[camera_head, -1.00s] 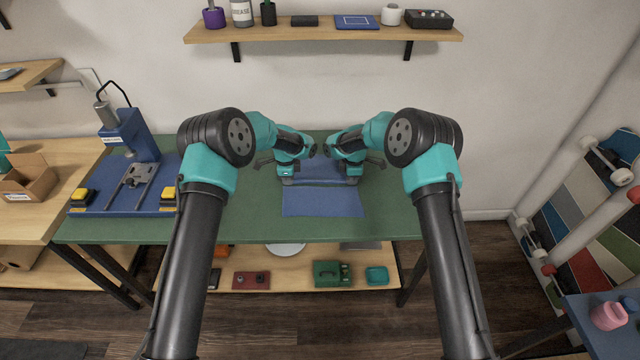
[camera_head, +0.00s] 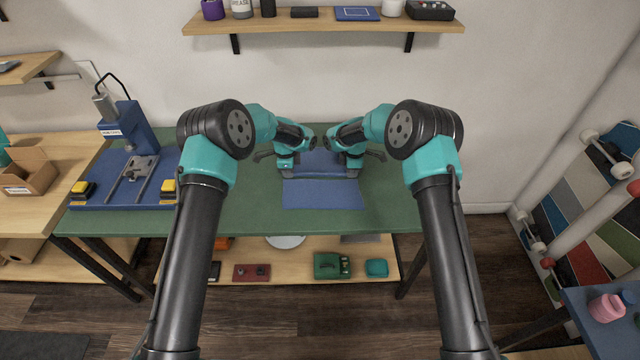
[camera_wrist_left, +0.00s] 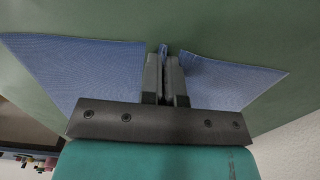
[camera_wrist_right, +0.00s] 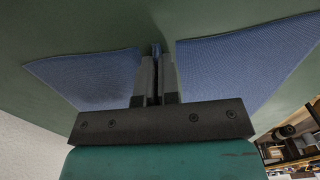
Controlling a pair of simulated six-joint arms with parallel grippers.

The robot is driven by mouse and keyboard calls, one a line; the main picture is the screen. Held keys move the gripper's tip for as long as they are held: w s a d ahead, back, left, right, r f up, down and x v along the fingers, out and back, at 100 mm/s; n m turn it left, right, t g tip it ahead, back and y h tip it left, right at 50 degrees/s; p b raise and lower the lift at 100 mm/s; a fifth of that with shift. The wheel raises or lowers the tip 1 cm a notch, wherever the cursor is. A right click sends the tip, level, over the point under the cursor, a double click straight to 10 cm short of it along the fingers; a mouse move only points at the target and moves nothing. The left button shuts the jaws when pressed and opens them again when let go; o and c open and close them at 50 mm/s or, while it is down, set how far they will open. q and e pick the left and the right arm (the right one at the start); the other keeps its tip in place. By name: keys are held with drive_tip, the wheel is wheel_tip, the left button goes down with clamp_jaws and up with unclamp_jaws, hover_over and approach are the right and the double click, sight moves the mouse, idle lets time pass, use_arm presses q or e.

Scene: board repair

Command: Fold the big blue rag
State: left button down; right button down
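The big blue rag (camera_head: 322,194) lies on the green table between my two arms. Its near part lies flat towards the front, and a raised crease runs across it between the grippers. More of it shows behind the crease. My left gripper (camera_head: 287,174) is shut on the rag at the crease's left end. In the left wrist view, a pinch of cloth (camera_wrist_left: 163,48) stands between its fingers, with rag on both sides. My right gripper (camera_head: 351,174) is shut on the crease's right end. The right wrist view also shows cloth (camera_wrist_right: 156,48) pinched between the fingers.
A blue press (camera_head: 128,140) with yellow buttons stands on the left of the green table (camera_head: 245,207). A cardboard box (camera_head: 30,170) is on the wooden bench further left. A wall shelf (camera_head: 325,26) with items hangs above. The table around the rag is clear.

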use_arm(q)
drive_tip(key=shift+r+b, duration=0.1)
drive_tip(key=shift+b, duration=0.4)
use_arm(e)
drive_tip(key=shift+r, duration=0.1)
